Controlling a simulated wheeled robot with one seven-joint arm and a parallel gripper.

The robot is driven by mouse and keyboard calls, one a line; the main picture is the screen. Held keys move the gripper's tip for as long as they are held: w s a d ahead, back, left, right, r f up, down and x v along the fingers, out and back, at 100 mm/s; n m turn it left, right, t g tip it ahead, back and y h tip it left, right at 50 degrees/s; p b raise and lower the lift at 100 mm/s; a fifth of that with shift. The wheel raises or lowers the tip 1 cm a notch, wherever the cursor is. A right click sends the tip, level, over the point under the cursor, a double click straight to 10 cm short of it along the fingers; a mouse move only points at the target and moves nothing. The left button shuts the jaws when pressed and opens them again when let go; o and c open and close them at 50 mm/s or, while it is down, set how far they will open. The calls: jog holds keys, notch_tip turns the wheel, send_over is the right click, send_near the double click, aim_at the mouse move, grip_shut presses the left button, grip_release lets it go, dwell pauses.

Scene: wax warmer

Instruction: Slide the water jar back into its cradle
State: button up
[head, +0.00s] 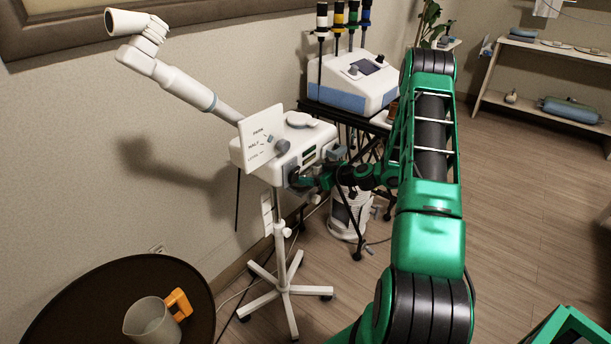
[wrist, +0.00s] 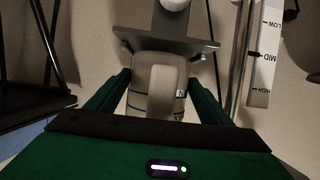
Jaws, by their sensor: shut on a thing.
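My gripper (wrist: 159,88) is shut on the water jar (wrist: 143,88) in the wrist view, with a green finger on each side of it. The jar is a grey, translucent vessel with a paler upright part facing me; its lower part is hidden behind my gripper body. A flat dark grey plate (wrist: 203,47) with a round pale knob lies just beyond the jar, seemingly part of the cradle; I cannot tell whether they touch. In the head view my gripper (head: 303,179) is at the front of the white machine (head: 250,158) on its wheeled stand; the jar is not clear there.
A white level panel (wrist: 265,60) is right of the jar. A white jointed arm (head: 180,85) rises from the machine. A measuring jug (head: 150,322) with an orange handle stands on a round dark table (head: 90,290). A black cart with a blue-white device (head: 355,83) is behind.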

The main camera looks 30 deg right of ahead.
jog(key=shift+f, duration=0.5)
dwell(0.6)
jog(key=o, duration=1.9)
jog(key=shift+o, duration=0.2)
jog(key=shift+s, duration=0.1)
jog(key=v, duration=0.7)
jog(key=shift+s+d+r, duration=0.15)
jog(key=shift+s+r, duration=0.05)
jog(key=shift+s, duration=0.1)
jog(key=shift+s, duration=0.1)
dwell(0.4)
jog(key=v, duration=1)
jog(key=shift+s, duration=0.25)
jog(key=shift+d+r, duration=0.1)
